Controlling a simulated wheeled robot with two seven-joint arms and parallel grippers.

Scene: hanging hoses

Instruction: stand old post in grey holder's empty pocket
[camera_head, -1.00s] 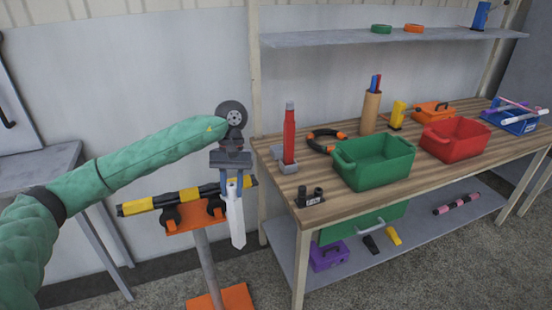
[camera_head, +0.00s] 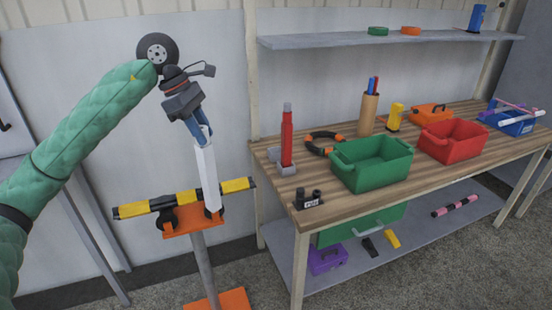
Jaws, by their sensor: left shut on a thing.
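My left gripper (camera_head: 202,132) is shut on the upper end of a white post (camera_head: 207,175), likely the old post. The post hangs below the jaws in the air, tilted a little, its top toward the left. Its lower end overlaps the orange-topped stand in the picture; I cannot tell if they touch. The grey holder (camera_head: 277,166) sits on the near left part of the wooden bench, with a red post (camera_head: 287,138) upright in it. The inside of its empty pocket is not clear. My right gripper is not in view.
The stand (camera_head: 200,228) carries a black-and-yellow bar (camera_head: 150,207) left of the bench (camera_head: 345,203). A small dark labelled block (camera_head: 309,203) is on the bench's front corner. Black-and-orange pliers (camera_head: 322,144), a green bin (camera_head: 372,178) and a red bin (camera_head: 453,157) lie right of the holder.

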